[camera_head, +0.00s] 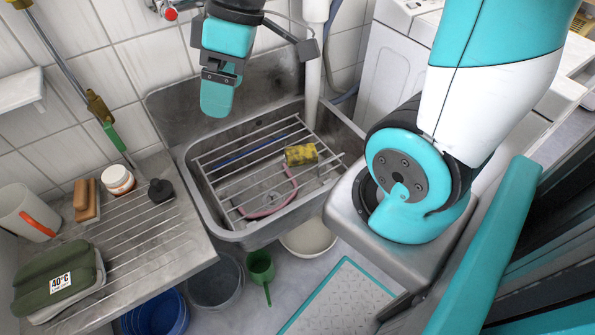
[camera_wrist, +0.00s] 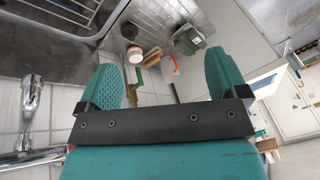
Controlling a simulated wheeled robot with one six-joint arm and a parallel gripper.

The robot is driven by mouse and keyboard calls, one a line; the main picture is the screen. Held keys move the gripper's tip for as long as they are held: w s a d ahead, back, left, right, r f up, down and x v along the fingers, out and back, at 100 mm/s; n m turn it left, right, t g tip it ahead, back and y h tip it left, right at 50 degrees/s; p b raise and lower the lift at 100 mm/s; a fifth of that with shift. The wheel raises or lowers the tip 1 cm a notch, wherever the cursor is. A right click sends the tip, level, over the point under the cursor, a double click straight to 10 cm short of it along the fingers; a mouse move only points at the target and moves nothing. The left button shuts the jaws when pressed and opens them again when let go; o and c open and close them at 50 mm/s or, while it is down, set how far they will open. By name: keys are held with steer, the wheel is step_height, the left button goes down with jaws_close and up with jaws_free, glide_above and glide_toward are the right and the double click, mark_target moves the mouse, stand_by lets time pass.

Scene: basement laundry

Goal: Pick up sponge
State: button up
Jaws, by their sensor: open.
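I do not see the sponge in the wrist view. My gripper (camera_head: 217,100) hangs near the back-left of the sink, up and to the left of the sponge in the head view and apart from it. In the wrist view my gripper (camera_wrist: 164,78) shows two teal fingers spread wide with nothing between them.
The left drainboard (camera_head: 190,222) holds a green box (camera_head: 58,279), a white jug (camera_head: 25,212), a brown block (camera_head: 86,200), a white jar (camera_head: 118,179) and a dark stopper-like object (camera_head: 160,190). A tap (camera_wrist: 32,100) shows close in the wrist view. Buckets and a green scoop (camera_head: 260,267) stand below.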

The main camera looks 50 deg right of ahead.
steer(key=w+d+f+b, duration=0.2)
steer(key=d+f+b, duration=0.15)
steer(key=f, duration=0.25)
steer(key=w+d+f+b, duration=0.2)
steer(key=w+d+f, duration=0.1)
steer(key=d+f, duration=0.25)
steer(key=n+t+b, duration=0.2)
steer(key=n+b, duration=0.1)
steer(key=b, duration=0.1)
glide_above(301, 151)
steer(key=s+d, duration=0.1)
steer(key=d, duration=0.1)
steer(key=f, duration=2.1)
steer(key=shift+s+a+f, duration=0.15)
steer(key=shift+a+f, duration=0.1)
steer(key=shift+f, duration=0.05)
steer(key=shift+d+b+x, duration=0.2)
steer(key=shift+b+x, duration=0.55)
steer(key=shift+x, duration=2.25)
steer(key=shift+f, duration=0.25)
steer(key=c, duration=1)
